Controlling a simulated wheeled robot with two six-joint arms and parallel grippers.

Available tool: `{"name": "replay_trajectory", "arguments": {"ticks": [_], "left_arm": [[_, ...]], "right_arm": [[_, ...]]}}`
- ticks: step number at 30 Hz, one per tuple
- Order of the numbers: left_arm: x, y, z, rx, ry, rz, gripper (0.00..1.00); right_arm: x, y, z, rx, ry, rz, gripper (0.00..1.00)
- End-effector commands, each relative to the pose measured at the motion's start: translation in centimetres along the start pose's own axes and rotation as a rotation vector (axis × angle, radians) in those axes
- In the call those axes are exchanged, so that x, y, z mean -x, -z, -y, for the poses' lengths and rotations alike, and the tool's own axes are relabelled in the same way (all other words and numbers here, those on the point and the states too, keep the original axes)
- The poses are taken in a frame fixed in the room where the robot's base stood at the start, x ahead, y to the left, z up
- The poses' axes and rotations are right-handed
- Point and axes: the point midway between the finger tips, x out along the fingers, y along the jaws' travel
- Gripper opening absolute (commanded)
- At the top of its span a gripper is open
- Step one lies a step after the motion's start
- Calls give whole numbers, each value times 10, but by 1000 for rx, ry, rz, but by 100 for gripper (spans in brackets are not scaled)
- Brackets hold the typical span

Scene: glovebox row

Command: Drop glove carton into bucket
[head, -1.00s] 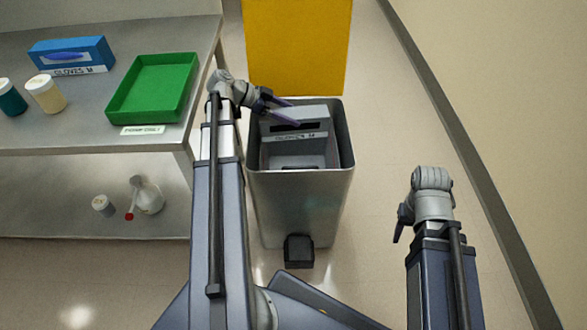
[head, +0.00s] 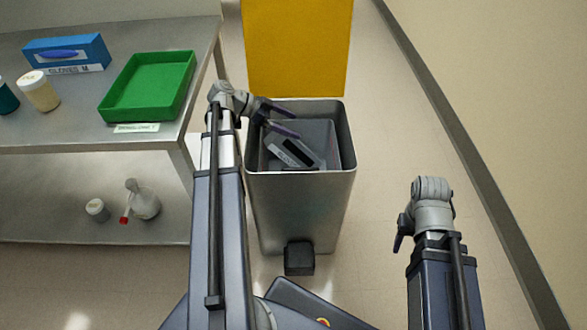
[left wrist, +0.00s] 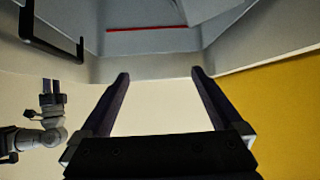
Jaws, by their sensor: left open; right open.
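The grey glove carton (head: 292,152) lies tilted inside the metal pedal bucket (head: 302,215), below the rim, with its dark slot and white label showing. The bucket's yellow lid (head: 296,45) stands open at the back. My left gripper (head: 290,121) is open and empty over the bucket's left side, above the carton and apart from it. In the left wrist view the two fingers of my left gripper (left wrist: 160,78) are spread with nothing between them. My right gripper (head: 399,230) is low at the right, away from the bucket.
A steel bench (head: 90,135) at the left holds a blue glove box (head: 67,52), a green tray (head: 150,85) and jars. A wash bottle (head: 142,200) and a small jar (head: 97,210) are on its lower shelf. Clear floor lies between bucket and right wall.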

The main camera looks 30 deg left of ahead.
Motion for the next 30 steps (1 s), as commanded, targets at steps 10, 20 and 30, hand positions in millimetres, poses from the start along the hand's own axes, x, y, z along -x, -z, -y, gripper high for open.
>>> {"name": "replay_trajectory", "arguments": {"ticks": [10, 20, 30], "left_arm": [[6, 8, 0, 0, 0, 0, 100], [29, 42, 0, 0, 0, 0, 100], [55, 79, 0, 0, 0, 0, 100]], "right_arm": [[10, -1, -1, -1, -1, 0, 50], [51, -4, -6, -9, -5, 3, 50], [96, -6, -10, -14, -2, 4, 50]]}}
